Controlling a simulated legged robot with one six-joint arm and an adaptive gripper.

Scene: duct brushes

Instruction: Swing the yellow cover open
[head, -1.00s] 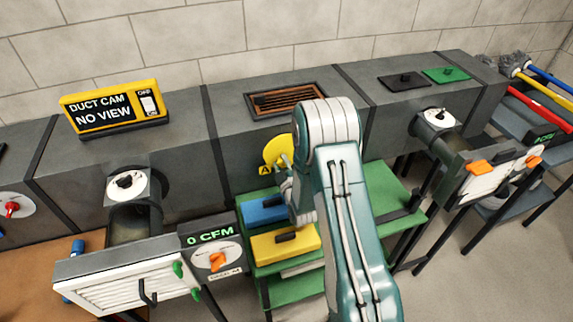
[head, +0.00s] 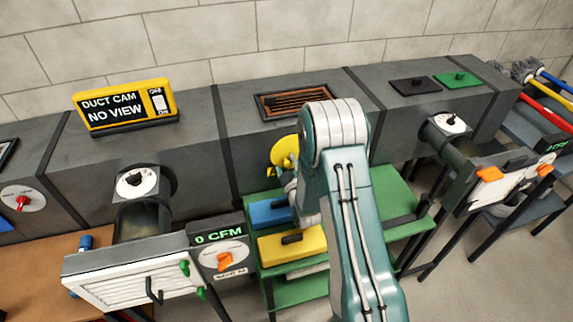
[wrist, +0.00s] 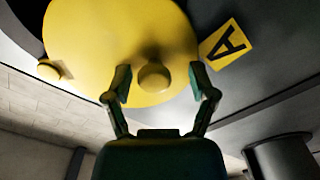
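The yellow cover (head: 282,151) is a round disc on the front face of the grey duct, partly hidden by my arm in the head view. In the wrist view the cover (wrist: 95,45) fills the upper left, with a round yellow knob (wrist: 153,77) standing out from it. A small yellow tab (wrist: 49,70) sits at its left edge. My gripper (wrist: 164,84) is open, with one finger on each side of the knob. Gaps show between fingers and knob; any contact with the disc cannot be told.
Below the cover is a green stand (head: 395,195) with a blue block (head: 268,212) and a yellow block (head: 290,243). A white louvred panel (head: 135,284) juts out at left. Another pipe branch (head: 440,135) juts out at right.

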